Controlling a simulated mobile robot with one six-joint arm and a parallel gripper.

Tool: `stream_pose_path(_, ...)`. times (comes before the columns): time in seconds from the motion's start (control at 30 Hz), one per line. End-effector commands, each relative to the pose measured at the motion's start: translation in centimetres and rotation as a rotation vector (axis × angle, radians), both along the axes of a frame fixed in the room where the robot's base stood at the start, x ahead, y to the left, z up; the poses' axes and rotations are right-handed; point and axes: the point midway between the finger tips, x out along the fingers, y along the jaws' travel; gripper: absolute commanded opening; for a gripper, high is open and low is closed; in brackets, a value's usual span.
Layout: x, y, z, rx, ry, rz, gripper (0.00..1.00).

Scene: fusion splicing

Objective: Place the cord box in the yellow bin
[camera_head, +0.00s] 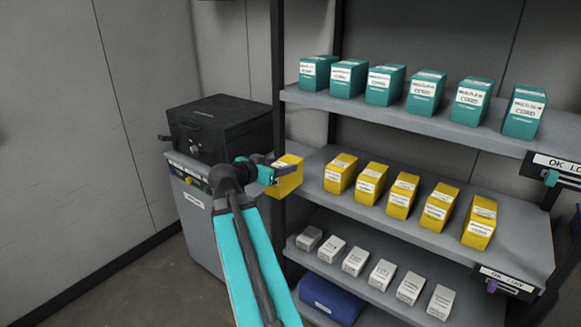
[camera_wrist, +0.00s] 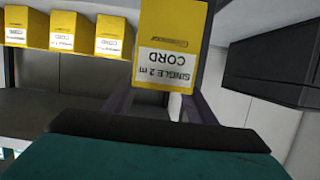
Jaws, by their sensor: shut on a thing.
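A yellow cord box (camera_head: 288,178) with a white label is held in my gripper (camera_head: 272,171), at the left end of the middle shelf by the rack's dark post. In the wrist view the held box (camera_wrist: 170,40) shows close up, its label upside down and reading "CORD" and "SINGLE 2 m". The gripper fingers (camera_wrist: 160,100) reach up to either side of it and are shut on it. I see no yellow bin in either view.
More yellow cord boxes (camera_head: 371,183) stand in a row on the middle shelf (camera_head: 400,228). Teal boxes (camera_head: 384,85) fill the top shelf, and white boxes (camera_head: 355,262) and a blue bin (camera_head: 332,300) are below. A black case (camera_head: 218,128) sits on a grey cabinet (camera_head: 205,225) at left.

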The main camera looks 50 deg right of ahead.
Motion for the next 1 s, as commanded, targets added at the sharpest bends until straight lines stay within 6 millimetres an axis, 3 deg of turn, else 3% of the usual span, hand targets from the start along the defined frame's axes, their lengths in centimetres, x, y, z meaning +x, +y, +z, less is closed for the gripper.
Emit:
stream_pose_path(0.17,2.3,1.6,-1.0,0.001,0.001,0.084,0.26)
stream_pose_path(0.37,7.6,5.6,-2.9,0.001,0.001,0.283,0.26)
stream_pose_path(0.7,18.4,15.3,-4.6,0.008,0.004,0.690,0.26)
stream_pose_path(0.83,21.5,19.4,-4.6,0.008,0.005,0.839,0.26)
stream_pose_path(1.0,24.1,23.7,-4.3,0.008,0.004,0.984,0.26)
